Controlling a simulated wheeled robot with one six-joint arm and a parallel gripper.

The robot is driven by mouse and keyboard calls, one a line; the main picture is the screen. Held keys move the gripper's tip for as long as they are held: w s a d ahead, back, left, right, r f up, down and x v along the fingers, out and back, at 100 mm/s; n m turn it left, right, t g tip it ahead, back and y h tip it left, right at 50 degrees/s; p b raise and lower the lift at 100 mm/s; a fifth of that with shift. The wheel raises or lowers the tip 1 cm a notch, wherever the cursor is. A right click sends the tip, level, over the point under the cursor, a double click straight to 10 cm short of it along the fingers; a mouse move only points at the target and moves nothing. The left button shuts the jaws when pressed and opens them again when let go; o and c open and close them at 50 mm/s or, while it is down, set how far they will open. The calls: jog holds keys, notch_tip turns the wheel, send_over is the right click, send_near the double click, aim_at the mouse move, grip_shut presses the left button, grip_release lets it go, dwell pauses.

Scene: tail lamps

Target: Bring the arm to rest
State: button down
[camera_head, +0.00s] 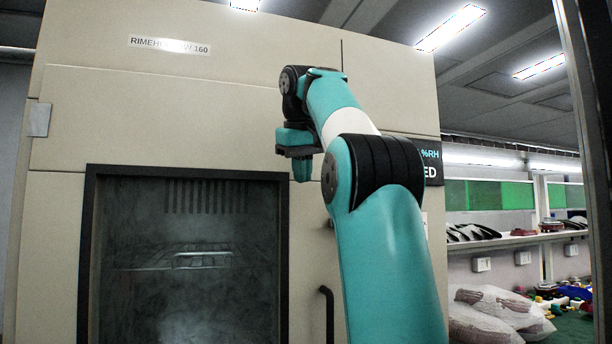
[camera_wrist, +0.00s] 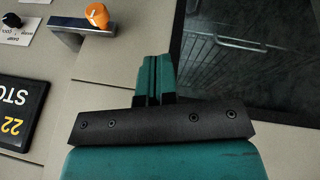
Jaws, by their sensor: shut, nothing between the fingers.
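My teal and black arm rises in front of a large beige chamber (camera_head: 240,110) in the head view. It bends at the elbow and reaches toward the chamber's front. My gripper (camera_head: 302,172) hangs at the arm's end, in front of the chamber, to the upper right of its dark window. In the wrist view my gripper (camera_wrist: 153,75) has its two teal fingers together with nothing between them. Whether the fingers touch the chamber is not clear, but a gap seems to show.
The chamber's dark window (camera_head: 190,255) shows a wire rack inside. A black handle (camera_head: 326,312) is below my gripper. The wrist view shows an orange knob (camera_wrist: 97,15) and a dark display (camera_wrist: 18,112). Shelves (camera_head: 515,240) and plastic bags (camera_head: 500,308) stand at right.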

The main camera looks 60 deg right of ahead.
dwell(0.4)
jog(key=w+a+f+n+t+y+p, duration=0.1)
jog(key=w+a+f+n+y, duration=0.2)
jog(key=a+f, duration=0.55)
jog(key=w+a+f+n+y, duration=0.1)
jog(key=w+a+f+n, duration=0.3)
jog(key=a, duration=0.7)
jog(key=s+a+f+n+g+y, duration=0.1)
jog(key=s+a+f+n+y, duration=0.35)
jog(key=a+f, duration=0.9)
jog(key=s+a+f+g, duration=0.1)
jog(key=s+a+f, duration=0.3)
jog(key=s, duration=0.2)
jog(key=s+a+f+g+p, duration=0.1)
jog(key=s+a+f, duration=0.3)
jog(key=s, duration=0.3)
jog(key=shift+s+a+n, duration=0.15)
jog(key=shift+s+n, duration=0.1)
jog(key=shift+n, duration=0.1)
jog(key=shift+f, duration=0.1)
